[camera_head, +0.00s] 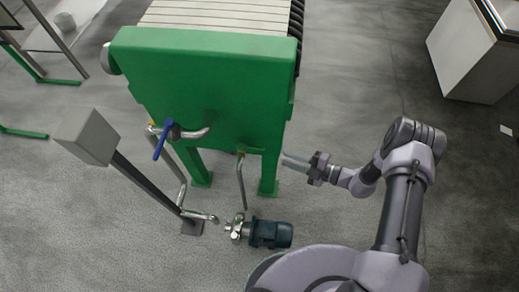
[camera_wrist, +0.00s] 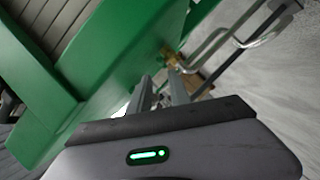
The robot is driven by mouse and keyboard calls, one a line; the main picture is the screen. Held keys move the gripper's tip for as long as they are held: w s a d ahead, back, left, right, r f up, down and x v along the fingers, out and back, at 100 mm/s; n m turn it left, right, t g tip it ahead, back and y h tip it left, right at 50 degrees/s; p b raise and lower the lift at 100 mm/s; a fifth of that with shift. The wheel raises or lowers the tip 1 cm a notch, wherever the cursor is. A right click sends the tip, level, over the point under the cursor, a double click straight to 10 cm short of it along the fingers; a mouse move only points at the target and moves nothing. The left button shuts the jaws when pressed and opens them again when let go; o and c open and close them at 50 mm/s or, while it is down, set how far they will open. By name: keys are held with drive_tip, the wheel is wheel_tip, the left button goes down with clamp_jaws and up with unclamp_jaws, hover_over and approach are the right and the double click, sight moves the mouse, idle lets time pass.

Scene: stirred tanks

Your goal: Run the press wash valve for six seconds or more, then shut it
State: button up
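The valve with a blue lever handle (camera_head: 162,141) is on a silver pipe (camera_head: 195,133) at the front of the green press (camera_head: 205,75), left of centre. The lever points down and slightly left, across the roughly level pipe. I cannot tell whether water flows. My gripper (camera_head: 287,161) is to the right of the press, well apart from the valve, its fingers pointing left. The two fingers (camera_wrist: 160,92) show a gap with nothing between them. The green press (camera_wrist: 110,65) fills the left of the wrist view; the blue lever is not visible there.
A grey box on a slanted post (camera_head: 86,137) stands left of the valve. A blue-green motor pump (camera_head: 268,233) sits on the floor below the press. Green legs (camera_head: 268,175) stand near my gripper. A white cabinet (camera_head: 470,50) is at upper right; the floor between is clear.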

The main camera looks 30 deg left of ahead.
sight(260, 148)
drive_tip(key=b+x, duration=0.2)
drive_tip(key=x, duration=0.9)
drive_tip(key=shift+w+f+b, duration=0.1)
drive_tip(key=shift+f+b, duration=0.05)
drive_tip(key=shift+b, duration=0.25)
drive_tip(key=shift+a, duration=0.7)
clamp_jaws()
